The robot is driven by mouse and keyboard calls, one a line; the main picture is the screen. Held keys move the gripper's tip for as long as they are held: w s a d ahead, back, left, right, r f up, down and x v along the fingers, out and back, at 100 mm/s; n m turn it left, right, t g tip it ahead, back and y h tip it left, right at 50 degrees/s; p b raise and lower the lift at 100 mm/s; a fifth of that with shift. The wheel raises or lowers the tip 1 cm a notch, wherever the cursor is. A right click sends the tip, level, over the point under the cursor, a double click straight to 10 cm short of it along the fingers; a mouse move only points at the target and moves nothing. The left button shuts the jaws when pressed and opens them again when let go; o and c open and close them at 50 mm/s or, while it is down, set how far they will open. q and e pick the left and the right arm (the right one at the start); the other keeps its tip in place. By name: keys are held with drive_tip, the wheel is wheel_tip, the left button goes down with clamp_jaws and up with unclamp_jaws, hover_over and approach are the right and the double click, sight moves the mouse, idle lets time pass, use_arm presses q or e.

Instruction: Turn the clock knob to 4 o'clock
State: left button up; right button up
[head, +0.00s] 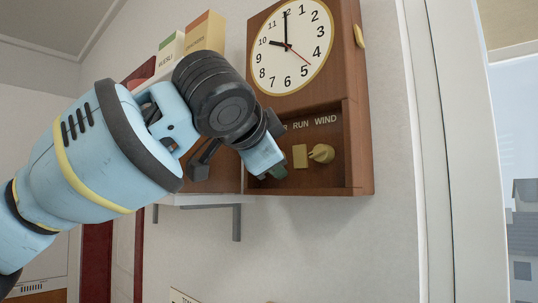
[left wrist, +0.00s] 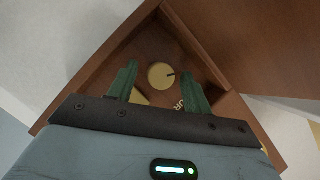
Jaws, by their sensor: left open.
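The wooden wall clock (head: 362,100) has a white face (head: 291,50) with black hands near 10 and 12, and a thin red hand between 4 and 5. In its lower recess a yellow knob (head: 320,153) stands out beside a yellow plate (head: 300,156), under lettering that reads RUN and WIND. Another yellow knob (head: 360,36) is on the clock's right side. My left gripper (head: 274,172) is open at the recess, left of and slightly below the recess knob. In the left wrist view a round yellow knob (left wrist: 161,76) with a dark line shows between the green fingers; contact is unclear.
A white shelf (head: 200,199) on a grey bracket (head: 237,222) is left of and below the clock. Boxes, one orange (head: 205,30) and one green-topped (head: 171,48), stand behind my arm. A window (head: 510,120) is at the right. The wall below the clock is mostly clear.

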use_arm(q)
drive_tip(key=shift+c, duration=0.4)
drive_tip(key=c, duration=0.9)
drive_tip(key=shift+n+g, duration=0.3)
drive_tip(key=shift+r+n+g+h, duration=0.1)
drive_tip(key=shift+n+g+h, duration=0.3)
drive_tip(key=shift+n, duration=0.5)
drive_tip(key=shift+a+n+g+h, duration=0.15)
drive_tip(key=shift+n+g+h, duration=0.25)
drive_tip(key=shift+n+g, duration=0.55)
drive_tip(key=shift+r+n, duration=0.1)
drive_tip(key=shift+n, duration=0.15)
drive_tip(key=o, duration=1)
